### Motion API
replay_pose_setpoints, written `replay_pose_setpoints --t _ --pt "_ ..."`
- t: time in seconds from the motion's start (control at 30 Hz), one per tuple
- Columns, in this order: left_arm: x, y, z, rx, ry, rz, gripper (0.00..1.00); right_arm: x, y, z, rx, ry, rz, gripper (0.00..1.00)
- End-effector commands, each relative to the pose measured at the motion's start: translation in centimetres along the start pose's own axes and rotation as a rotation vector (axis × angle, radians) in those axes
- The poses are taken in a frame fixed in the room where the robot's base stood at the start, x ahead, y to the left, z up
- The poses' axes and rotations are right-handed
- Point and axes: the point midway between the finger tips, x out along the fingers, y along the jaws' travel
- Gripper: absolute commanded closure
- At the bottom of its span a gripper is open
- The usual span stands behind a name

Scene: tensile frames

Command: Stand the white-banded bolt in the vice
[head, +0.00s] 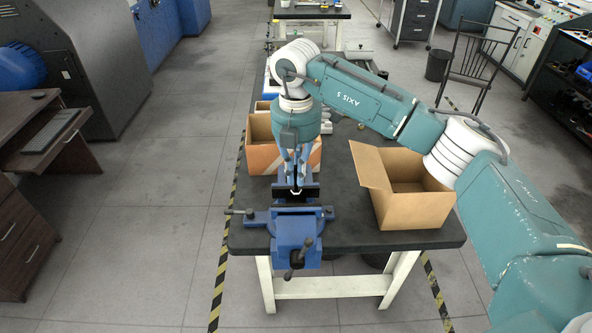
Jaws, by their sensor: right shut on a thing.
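The blue vice (293,229) is fixed at the front edge of the dark-topped workbench (345,232). My right gripper (296,178) points down over the vice jaws. It is shut on the white-banded bolt (296,190), which looks roughly upright; its white band shows just below the fingertips, at the jaws. Most of the bolt is hidden by the fingers and the jaws, and I cannot tell how deep it sits between them. My left gripper is not in view.
An open cardboard box (412,208) stands right of the vice, and another cardboard box (262,158) stands behind it to the left. Small parts lie farther back on the bench. The bench top between the vice and the right box is clear.

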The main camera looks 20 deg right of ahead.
Motion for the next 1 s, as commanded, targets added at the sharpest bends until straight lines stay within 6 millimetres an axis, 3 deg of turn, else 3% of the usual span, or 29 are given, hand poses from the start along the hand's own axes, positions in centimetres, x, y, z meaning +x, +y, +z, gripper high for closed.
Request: replay_pose_setpoints --t 0.7,1.0 --pt "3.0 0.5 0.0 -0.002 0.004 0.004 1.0 4.5 0.0 0.0 0.0 -0.001 0.0 1.0" --pt "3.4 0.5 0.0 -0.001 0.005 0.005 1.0 5.2 0.0 0.0 0.0 -0.001 0.0 1.0"
